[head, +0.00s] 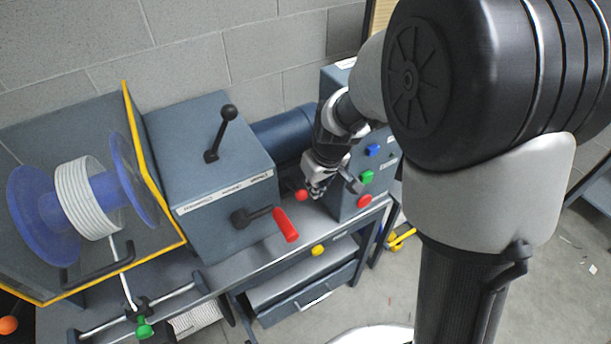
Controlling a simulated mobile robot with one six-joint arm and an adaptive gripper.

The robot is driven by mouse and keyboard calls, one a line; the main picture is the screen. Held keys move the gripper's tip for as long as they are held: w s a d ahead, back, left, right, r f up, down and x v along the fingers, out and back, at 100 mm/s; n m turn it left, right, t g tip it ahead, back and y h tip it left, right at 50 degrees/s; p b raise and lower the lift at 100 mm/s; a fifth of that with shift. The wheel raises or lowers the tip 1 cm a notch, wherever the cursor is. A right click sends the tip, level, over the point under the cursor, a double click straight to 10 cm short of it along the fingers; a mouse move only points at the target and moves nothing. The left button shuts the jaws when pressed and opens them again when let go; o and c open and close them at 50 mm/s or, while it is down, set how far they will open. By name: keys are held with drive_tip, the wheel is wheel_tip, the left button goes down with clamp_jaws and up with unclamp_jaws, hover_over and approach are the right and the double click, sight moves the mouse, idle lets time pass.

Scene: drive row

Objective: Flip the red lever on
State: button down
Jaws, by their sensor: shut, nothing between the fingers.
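A lever with a thick red grip (286,225) sticks out from the front of the grey gearbox housing (225,205), its dark pivot at the left and its grip pointing right and slightly down. A small red ball knob (301,195) shows just left of my gripper (317,191); its mount is hidden. My gripper is shut and empty, in front of the grey control box (345,205), above and right of the red grip. It appears very close to the red ball, but I cannot tell whether they touch. My arm and gripper hide part of the control box face.
The control box carries a blue button (372,151), a green button (367,176) and a red button (364,201). A black-knobbed lever (228,113) stands on the housing. A yellow-edged guard (155,175) and blue cable reel (40,215) are at left. Open floor (375,290) lies in front.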

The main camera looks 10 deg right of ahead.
drive_tip(key=shift+s+d+r, duration=0.25)
drive_tip(key=shift+s, duration=0.3)
drive_tip(key=shift+s+d+r, duration=0.2)
drive_tip(key=shift+s+r, duration=0.05)
drive_tip(key=shift+s, duration=0.25)
drive_tip(key=shift+r, duration=0.1)
drive_tip(key=s+d+r+m, duration=0.2)
drive_tip(key=s+r, duration=0.5)
drive_tip(key=s, duration=0.4)
drive_tip(key=s+d+r+m+t+h, duration=0.1)
drive_tip(key=s+d+r+m, duration=0.1)
drive_tip(key=s+r, duration=0.6)
drive_tip(key=s, duration=0.3)
drive_tip(key=shift+r+m+t, duration=0.3)
drive_tip(key=shift+s+d, duration=0.1)
